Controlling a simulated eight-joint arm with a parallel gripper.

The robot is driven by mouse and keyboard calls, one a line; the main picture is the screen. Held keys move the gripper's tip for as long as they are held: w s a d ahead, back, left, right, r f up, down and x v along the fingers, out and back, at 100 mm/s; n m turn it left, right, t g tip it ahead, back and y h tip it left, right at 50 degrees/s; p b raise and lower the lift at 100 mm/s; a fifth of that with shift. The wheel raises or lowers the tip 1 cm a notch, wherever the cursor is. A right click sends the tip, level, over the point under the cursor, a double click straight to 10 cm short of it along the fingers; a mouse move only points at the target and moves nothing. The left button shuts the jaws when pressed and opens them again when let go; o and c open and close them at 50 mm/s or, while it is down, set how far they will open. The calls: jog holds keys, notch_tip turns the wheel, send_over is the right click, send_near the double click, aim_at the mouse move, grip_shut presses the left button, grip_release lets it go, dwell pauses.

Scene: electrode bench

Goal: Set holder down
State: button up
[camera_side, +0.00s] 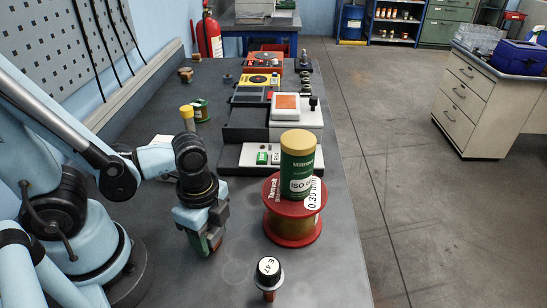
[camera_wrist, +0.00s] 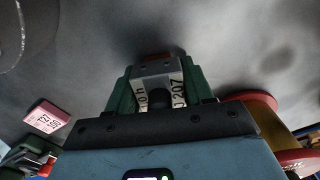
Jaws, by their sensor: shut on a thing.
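My gripper (camera_side: 202,222) points down low over the near part of the grey bench (camera_side: 170,280). In the wrist view the holder (camera_wrist: 158,68) shows as a pale metal block with black lettering and a reddish end, between the dark green sides of my gripper (camera_wrist: 160,85). My gripper hides part of it. I cannot tell whether its underside touches the bench.
A red spool (camera_side: 288,235) carries a green and yellow can (camera_side: 297,165). A black-capped piece marked E 47 (camera_side: 268,268) stands at the front. A black tray (camera_side: 245,158) and a white unit with an orange top (camera_side: 288,105) are behind.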

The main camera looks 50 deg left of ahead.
jog(key=shift+f, duration=0.2)
jog(key=o, duration=1.4)
jog(key=shift+r, duration=6.05)
jog(key=shift+w+a+n+t, duration=0.15)
jog(key=shift+w+n+t, duration=0.2)
jog(key=shift+n, duration=0.25)
jog(key=w+a+n+t, duration=0.1)
jog(key=w+n+t, duration=0.1)
jog(key=w+n, duration=0.1)
jog(key=w+a+r+n+t, duration=0.1)
jog(key=w+a+n+t, duration=0.1)
jog(key=n, duration=0.3)
jog(key=w+a+n+t, duration=0.2)
jog(key=w+n, duration=0.2)
jog(key=shift+w+a+r+t, duration=0.25)
jog(key=shift+w, duration=0.1)
